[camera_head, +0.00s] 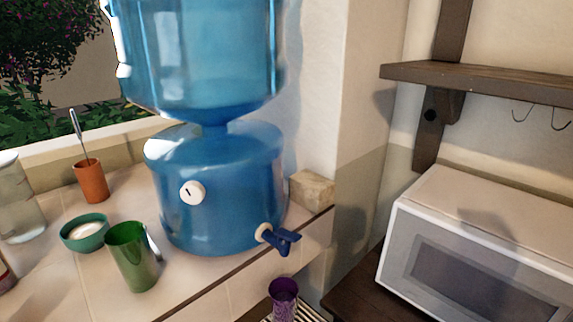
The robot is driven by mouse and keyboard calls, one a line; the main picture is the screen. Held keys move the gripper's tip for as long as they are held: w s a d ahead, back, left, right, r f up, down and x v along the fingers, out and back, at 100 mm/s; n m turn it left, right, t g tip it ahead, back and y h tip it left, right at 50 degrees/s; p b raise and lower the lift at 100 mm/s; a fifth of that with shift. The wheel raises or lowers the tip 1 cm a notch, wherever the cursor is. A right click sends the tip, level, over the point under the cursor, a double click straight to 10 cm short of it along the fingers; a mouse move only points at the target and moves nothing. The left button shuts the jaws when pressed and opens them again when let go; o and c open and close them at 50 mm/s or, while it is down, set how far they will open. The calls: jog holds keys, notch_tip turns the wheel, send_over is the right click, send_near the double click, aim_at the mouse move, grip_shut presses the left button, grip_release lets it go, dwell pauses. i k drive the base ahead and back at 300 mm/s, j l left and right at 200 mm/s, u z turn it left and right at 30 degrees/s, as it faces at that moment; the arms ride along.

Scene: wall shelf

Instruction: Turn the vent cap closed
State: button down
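The vent cap appears to be the round white knob (192,193) with a short dark mark on its face. It sits on the front left of the blue water dispenser base (222,215). The mark is tilted, and I cannot tell from it whether the cap is open or closed. A large blue water bottle (200,60) stands on top of the base. A dark blue tap (279,239) sticks out at the base's lower right. My gripper is not in view.
A green cup (132,257) stands close in front of the dispenser. A teal bowl (84,232), terracotta cup (91,182) and glass jar (20,205) stand left. A purple cup (284,300) is below the tap. A white microwave (470,255) and wooden shelf (480,78) are right.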

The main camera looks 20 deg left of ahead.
aim_at(192, 192)
jog(key=u, duration=1.2)
